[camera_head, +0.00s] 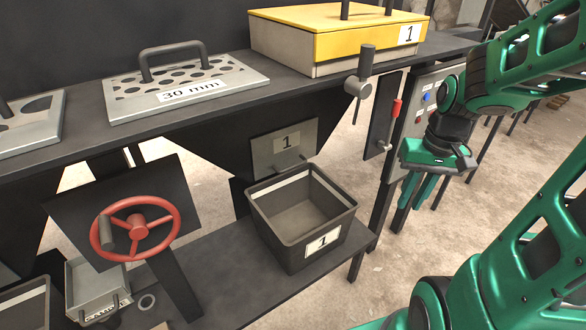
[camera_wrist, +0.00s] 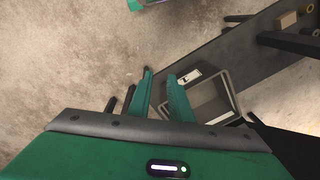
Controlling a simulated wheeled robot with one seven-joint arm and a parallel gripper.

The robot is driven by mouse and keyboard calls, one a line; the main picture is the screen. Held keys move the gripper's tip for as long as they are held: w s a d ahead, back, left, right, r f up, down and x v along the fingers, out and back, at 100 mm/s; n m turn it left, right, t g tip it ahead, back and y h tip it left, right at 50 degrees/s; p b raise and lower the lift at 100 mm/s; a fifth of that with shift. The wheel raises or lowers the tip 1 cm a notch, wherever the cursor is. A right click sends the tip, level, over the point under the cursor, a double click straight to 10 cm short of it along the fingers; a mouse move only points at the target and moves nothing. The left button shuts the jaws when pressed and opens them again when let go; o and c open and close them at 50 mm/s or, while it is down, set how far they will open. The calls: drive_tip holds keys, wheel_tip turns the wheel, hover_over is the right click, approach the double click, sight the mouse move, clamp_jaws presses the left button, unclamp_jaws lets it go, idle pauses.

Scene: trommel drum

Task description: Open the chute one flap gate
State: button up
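The chute one flap gate (camera_head: 265,157) is a grey plate marked 1 on the front of the dark chute, with a small handle at its lower right. It hangs above the bin marked 1 (camera_head: 262,212) and looks closed. My gripper (camera_head: 411,204) is right of the gate and apart from it, pointing down, with nothing in it. In the wrist view the two green fingers of my gripper (camera_wrist: 160,76) are spread apart, with the bin (camera_wrist: 238,78) beyond them. The flap gate cannot be made out in the wrist view.
A red handwheel (camera_head: 133,228) is at the left. A yellow-lidded box (camera_head: 330,40) and a 30 mm screen plate (camera_head: 225,72) lie on the upper shelf.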

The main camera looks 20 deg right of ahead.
drive_tip(key=w+a+f+n+t+y, duration=0.1)
drive_tip(key=w+a+f+y, duration=0.25)
drive_tip(key=w+f, duration=0.55)
drive_tip(key=m+t+y, duration=0.6)
drive_tip(key=m+t, duration=0.1)
drive_tip(key=t, duration=0.3)
approach(294, 166)
drive_tip(key=x, duration=1)
drive_tip(key=shift+w+d+f, duration=0.1)
drive_tip(key=shift+w+f, duration=0.2)
drive_tip(key=shift+f, duration=0.05)
drive_tip(key=shift+c, duration=0.5)
